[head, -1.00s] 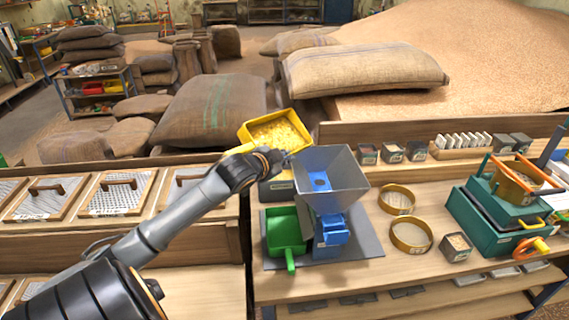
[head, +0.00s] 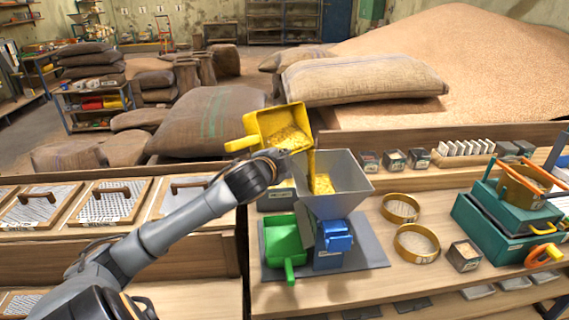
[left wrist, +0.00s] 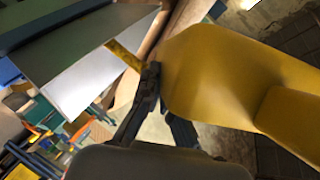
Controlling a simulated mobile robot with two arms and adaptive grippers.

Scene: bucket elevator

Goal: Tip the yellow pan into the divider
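The yellow pan (head: 258,122) is tilted towards the right, and yellow grain pours from its lower edge. My left gripper (head: 282,160) is shut on the pan and holds it in the air, up and left of the divider's grey hopper (head: 342,206). The grain stream falls into the hopper, where some yellow grain lies. The divider's blue lower body (head: 336,236) stands below. In the left wrist view the pan (left wrist: 225,75) fills the right, with the fingers (left wrist: 160,95) at its edge and the hopper (left wrist: 85,45) at upper left. My right gripper is out of view.
A green pan (head: 285,240) sits left of the blue body on a grey base plate (head: 372,252). Two brass sieve rings (head: 416,243) and a teal machine (head: 490,228) stand to the right. Small sample boxes line the back. Sacks (head: 205,120) lie behind the bench.

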